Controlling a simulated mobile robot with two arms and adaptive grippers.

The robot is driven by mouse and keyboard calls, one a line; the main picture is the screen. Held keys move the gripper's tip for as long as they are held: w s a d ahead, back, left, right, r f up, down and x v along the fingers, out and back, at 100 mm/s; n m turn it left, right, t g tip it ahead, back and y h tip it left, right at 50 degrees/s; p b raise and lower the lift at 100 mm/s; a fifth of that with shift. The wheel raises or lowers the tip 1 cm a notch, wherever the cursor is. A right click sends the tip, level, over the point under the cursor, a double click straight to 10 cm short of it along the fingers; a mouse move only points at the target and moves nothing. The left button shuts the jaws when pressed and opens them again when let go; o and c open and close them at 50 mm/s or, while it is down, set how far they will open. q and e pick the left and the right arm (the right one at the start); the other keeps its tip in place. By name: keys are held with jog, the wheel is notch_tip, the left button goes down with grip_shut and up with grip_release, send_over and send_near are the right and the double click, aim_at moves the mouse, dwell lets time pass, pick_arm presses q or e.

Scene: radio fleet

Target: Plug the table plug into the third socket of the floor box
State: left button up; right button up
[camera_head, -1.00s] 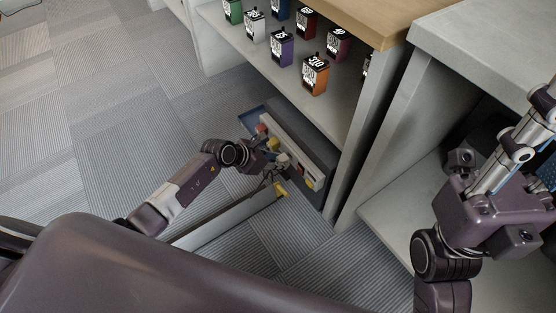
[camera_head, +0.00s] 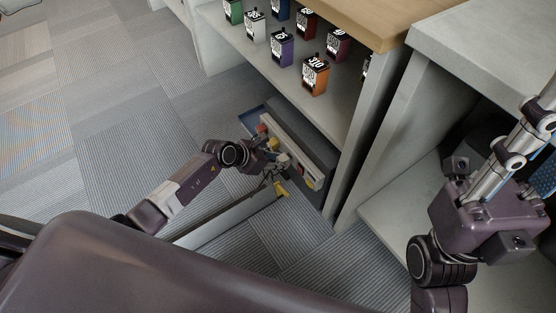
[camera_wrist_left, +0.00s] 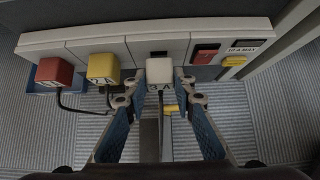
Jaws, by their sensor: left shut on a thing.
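The floor box (camera_head: 296,147) is a long pale strip low beside the shelf unit. In the left wrist view the floor box (camera_wrist_left: 212,33) spans the top. A red plug (camera_wrist_left: 54,72) and a yellow plug (camera_wrist_left: 103,68) sit at its left sockets. My left gripper (camera_head: 277,168) is at the box. In the left wrist view its fingers (camera_wrist_left: 159,99) are around a white plug marked 3 (camera_wrist_left: 158,71), in front of the third socket, just below a dark slot. I cannot tell how deep it sits.
A red switch (camera_wrist_left: 205,53) and a yellow piece (camera_wrist_left: 234,61) are right of the third socket. A shelf (camera_head: 283,70) with several coloured boxes overhangs the floor box. A long pale bar (camera_head: 232,216) lies below my left gripper. Carpet at left is clear.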

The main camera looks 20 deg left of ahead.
pick_arm(q)
jog(key=shift+w+d, duration=0.4)
jog(key=shift+w, duration=0.15)
dwell(0.9)
jog(key=o, duration=1.2)
jog(key=v, duration=1.2)
